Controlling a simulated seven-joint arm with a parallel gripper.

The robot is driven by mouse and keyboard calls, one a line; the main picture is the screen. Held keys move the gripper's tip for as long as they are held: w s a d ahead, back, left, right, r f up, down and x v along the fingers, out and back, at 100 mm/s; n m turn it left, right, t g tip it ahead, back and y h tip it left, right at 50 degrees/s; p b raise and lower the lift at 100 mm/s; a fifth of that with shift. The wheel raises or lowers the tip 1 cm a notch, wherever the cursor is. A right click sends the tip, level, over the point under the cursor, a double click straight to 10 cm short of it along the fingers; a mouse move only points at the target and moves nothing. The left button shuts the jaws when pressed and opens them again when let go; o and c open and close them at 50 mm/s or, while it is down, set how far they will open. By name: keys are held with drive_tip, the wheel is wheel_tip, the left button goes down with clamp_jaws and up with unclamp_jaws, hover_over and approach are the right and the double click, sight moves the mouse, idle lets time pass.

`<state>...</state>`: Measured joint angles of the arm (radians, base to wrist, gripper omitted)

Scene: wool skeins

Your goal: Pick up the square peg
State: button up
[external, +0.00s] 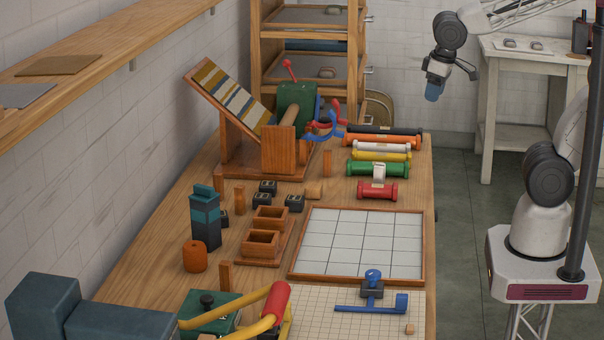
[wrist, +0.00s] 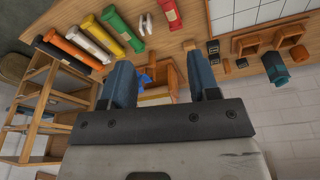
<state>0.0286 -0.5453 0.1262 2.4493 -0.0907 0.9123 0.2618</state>
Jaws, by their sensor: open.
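Several small upright wooden pieces stand on the workbench in the external view: one at the middle (external: 327,163), one left of the black blocks (external: 239,200) and one near the front (external: 225,275). A small wooden block (external: 314,190) lies near the middle and a small cube (external: 410,328) is at the front right. I cannot tell which of these is the square peg. My gripper (external: 433,88) is raised beyond the right side of the bench, well apart from them. In the wrist view its two blue fingers (wrist: 162,78) are spread, with nothing held between them.
Coloured rolls (external: 378,168) lie at the back right. A tilted wooden stand (external: 235,150) rises behind. A dark bottle (external: 205,217) and an orange jar (external: 195,256) stand left.

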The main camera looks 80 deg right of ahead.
drive_tip(key=w+d+f+m+h, duration=0.1)
drive_tip(key=w+d+f+m, duration=0.1)
drive_tip(key=w, duration=0.3)
drive_tip(key=w+d+f+m, duration=0.1)
drive_tip(key=w+d+m, duration=0.15)
drive_tip(key=w, duration=0.25)
drive_tip(key=m+g+h, duration=0.2)
drive_tip(key=m+h, duration=0.1)
drive_tip(key=m, duration=0.7)
hover_over(327, 151)
drive_tip(key=a, duration=0.2)
drive_tip(key=f, duration=1.7)
drive_tip(key=shift+s+f, duration=0.15)
drive_tip(key=shift+s, duration=0.15)
drive_tip(key=shift+w+f, duration=0.15)
drive_tip(key=shift+f, duration=0.1)
drive_tip(key=shift+d+f, duration=0.1)
drive_tip(key=shift+x, duration=1.2)
